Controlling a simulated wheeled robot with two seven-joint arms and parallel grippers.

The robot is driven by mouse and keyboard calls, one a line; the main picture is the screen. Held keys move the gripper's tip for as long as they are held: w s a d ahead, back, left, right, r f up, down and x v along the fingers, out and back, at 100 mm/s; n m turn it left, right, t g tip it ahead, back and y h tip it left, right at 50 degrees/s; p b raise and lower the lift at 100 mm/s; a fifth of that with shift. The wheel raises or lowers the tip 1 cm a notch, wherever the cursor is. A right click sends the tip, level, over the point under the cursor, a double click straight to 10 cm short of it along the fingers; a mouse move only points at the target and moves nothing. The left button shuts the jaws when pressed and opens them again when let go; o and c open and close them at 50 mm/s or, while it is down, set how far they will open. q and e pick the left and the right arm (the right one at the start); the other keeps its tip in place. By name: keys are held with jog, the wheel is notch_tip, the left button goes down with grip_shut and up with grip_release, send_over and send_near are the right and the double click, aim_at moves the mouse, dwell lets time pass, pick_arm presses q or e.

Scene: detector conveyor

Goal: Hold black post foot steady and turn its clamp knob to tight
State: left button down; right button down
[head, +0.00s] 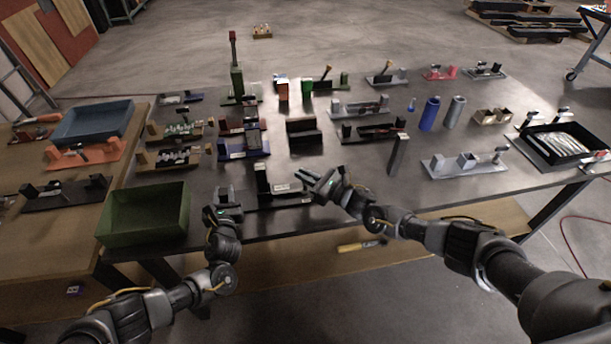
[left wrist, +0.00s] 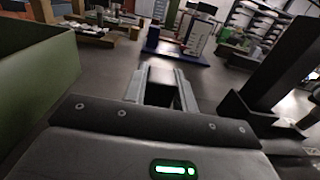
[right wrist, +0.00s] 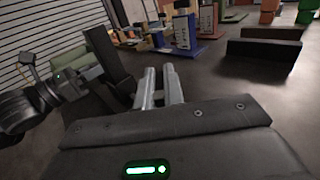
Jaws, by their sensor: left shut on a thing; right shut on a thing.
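The black post foot (head: 264,180) stands at the near edge of the dark table, its upright post at the left and a low part with a pale label to the right. The post also shows at the right of the left wrist view (left wrist: 288,68) and left of the fingers in the right wrist view (right wrist: 112,66). My left gripper (head: 230,194) is low at the foot's left side, its fingers (left wrist: 162,84) shut on a dark piece. My right gripper (head: 306,176) is at the foot's right end, its fingers (right wrist: 159,84) nearly together. The clamp knob is hidden at the right fingertips.
A green bin (head: 147,214) stands left of my left gripper. A black block (head: 303,132) and a blue-based fixture (head: 243,145) stand behind the foot. A dark upright post (head: 397,155) stands to the right. A yellow-handled tool (head: 358,246) lies below the table edge.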

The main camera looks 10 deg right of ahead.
jog(key=shift+m+t+h, duration=0.3)
jog(key=shift+t, duration=0.1)
jog(key=m+t+h, duration=0.3)
jog(key=h, duration=0.2)
jog(key=shift+a+m, duration=0.15)
jog(key=shift+m, duration=0.25)
jog(key=shift+m+t+h, duration=0.55)
jog(key=shift+m+h, duration=0.55)
jog(key=shift+h, duration=0.55)
jog(key=shift+m+t+h, duration=0.55)
jog(key=shift+m+h, duration=0.55)
jog(key=shift+h, duration=0.55)
jog(key=c, duration=1.5)
grip_release()
jog(key=s, duration=1.2)
jog(key=shift+d, duration=0.4)
